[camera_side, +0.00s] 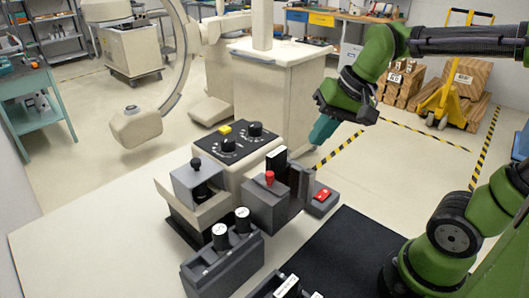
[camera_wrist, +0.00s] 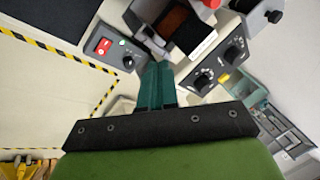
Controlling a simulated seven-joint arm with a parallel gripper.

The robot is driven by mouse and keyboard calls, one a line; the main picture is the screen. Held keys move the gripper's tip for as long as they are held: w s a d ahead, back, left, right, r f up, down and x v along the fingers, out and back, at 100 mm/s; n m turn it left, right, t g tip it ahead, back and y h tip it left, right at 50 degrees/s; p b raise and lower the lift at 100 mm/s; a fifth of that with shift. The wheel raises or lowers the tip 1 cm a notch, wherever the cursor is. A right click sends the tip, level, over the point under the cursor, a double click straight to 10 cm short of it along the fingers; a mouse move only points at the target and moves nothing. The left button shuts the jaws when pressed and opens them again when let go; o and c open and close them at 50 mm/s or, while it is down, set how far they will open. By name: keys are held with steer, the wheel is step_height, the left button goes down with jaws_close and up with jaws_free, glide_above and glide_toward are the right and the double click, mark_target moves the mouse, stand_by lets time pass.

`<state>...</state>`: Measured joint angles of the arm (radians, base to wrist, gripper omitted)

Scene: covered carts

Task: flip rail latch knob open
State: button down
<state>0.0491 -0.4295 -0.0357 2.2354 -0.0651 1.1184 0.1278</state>
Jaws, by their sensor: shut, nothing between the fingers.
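A red knob (camera_side: 270,177) stands upright on a dark grey block (camera_side: 266,205) in the middle of the side view. A black knob (camera_side: 196,164) stands on a grey box to its left. I cannot tell for sure which of these is the rail latch knob. In the wrist view the red knob (camera_wrist: 211,3) is cut off at the top edge, and the black knob (camera_wrist: 274,16) is at top right. My gripper (camera_side: 318,138) has teal fingers, shut and empty, raised above and to the right of the blocks. The fingers also show in the wrist view (camera_wrist: 157,68), touching nothing I can see.
A panel with two black dials (camera_side: 240,141) and a yellow button is behind the knobs. A red switch box (camera_side: 321,199) sits to the right. Black cylinders with white tops (camera_side: 220,236) stand in front. A black mat (camera_side: 345,255) lies at front right. Air around the gripper looks clear.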

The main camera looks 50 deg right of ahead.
mark_target(286, 153)
steer(key=w+r+m+g+y, duration=0.2)
steer(key=w+r+m+g, duration=0.1)
steer(key=m, duration=0.8)
step_height(286, 153, up, 3)
steer(key=shift+w+f+g, duration=0.1)
steer(key=shift+w+g, duration=0.15)
steer(key=shift+g, duration=0.55)
steer(key=shift+f, duration=0.1)
steer(key=a+f, duration=0.2)
steer(key=f, duration=0.1)
steer(key=a+f, duration=0.2)
steer(key=f, duration=0.1)
steer(key=a+f, duration=0.2)
steer(key=f, duration=0.1)
steer(key=shift+a+f, duration=0.1)
steer(key=shift+a, duration=0.7)
